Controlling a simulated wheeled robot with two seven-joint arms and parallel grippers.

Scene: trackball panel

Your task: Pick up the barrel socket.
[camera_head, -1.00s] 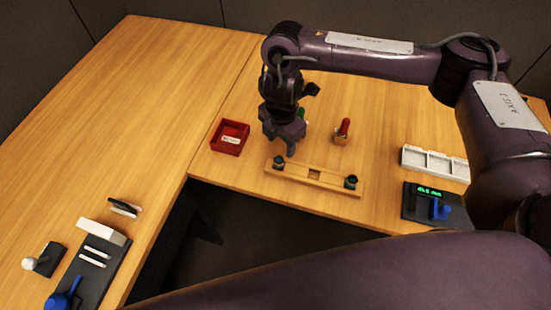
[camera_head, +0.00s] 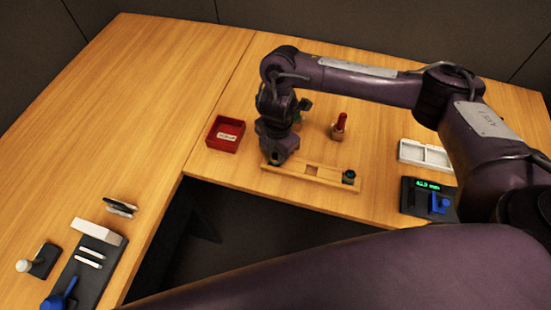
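A wooden rack (camera_head: 325,178) lies near the front edge of the table. A short dark green cylinder (camera_head: 349,177), which may be the barrel socket, stands at its right end. My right gripper (camera_head: 276,160) points down over the rack's left end. It covers the similar dark piece there, so I cannot tell whether its fingers are apart or touch that piece. My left gripper is not in view.
A red bin (camera_head: 226,134) stands left of the rack. A red-topped piece (camera_head: 339,126) stands behind it. A white tray (camera_head: 425,155) and a black device with a green display (camera_head: 428,197) are at the right. A black panel (camera_head: 84,266) lies on the left table.

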